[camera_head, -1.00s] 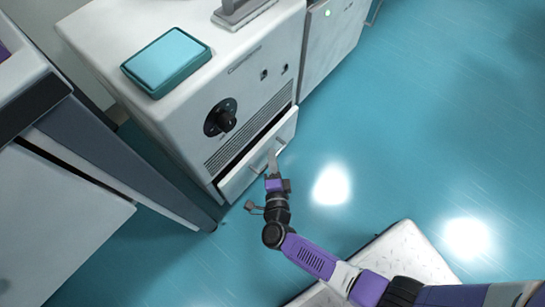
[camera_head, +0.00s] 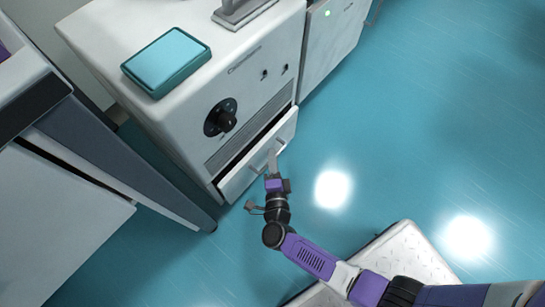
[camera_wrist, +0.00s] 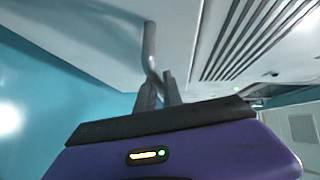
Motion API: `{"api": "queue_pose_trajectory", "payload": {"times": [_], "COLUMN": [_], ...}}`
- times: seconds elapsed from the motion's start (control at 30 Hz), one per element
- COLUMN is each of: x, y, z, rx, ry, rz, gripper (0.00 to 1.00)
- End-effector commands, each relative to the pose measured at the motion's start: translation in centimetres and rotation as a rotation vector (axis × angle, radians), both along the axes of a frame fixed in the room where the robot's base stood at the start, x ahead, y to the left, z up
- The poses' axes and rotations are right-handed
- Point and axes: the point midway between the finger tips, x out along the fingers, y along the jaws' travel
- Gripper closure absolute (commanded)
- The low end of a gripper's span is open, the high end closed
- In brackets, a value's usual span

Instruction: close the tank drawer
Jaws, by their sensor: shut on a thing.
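The tank drawer (camera_head: 232,184) is a white-fronted drawer at the bottom of a white cabinet. It stands out a little, with a dark gap above its front. My gripper (camera_head: 272,161) is at the drawer's front, shut on its grey bar handle. In the wrist view the handle (camera_wrist: 149,45) runs up from between my two grey fingers (camera_wrist: 158,90), and the white drawer front (camera_wrist: 85,40) lies behind it. The drawer's inside is hidden.
The white cabinet (camera_head: 185,115) has a black knob (camera_head: 226,120) and vent slots above the drawer. A teal-topped box (camera_head: 167,62) lies on top. A grey table leg (camera_head: 120,160) stands close at left. The blue floor (camera_head: 420,130) at right is clear.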

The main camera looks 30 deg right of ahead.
Motion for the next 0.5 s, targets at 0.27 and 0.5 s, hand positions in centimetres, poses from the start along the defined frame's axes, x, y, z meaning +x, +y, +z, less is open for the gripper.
{"api": "queue_pose_trajectory", "payload": {"times": [0.27,0.5], "x": [2.3,3.3], "y": [0.9,1.3], "z": [-0.1,-0.1], "rx": [0.002,0.002], "ry": [0.001,0.001], "rz": [0.005,0.006], "gripper": [1.0,1.0]}}
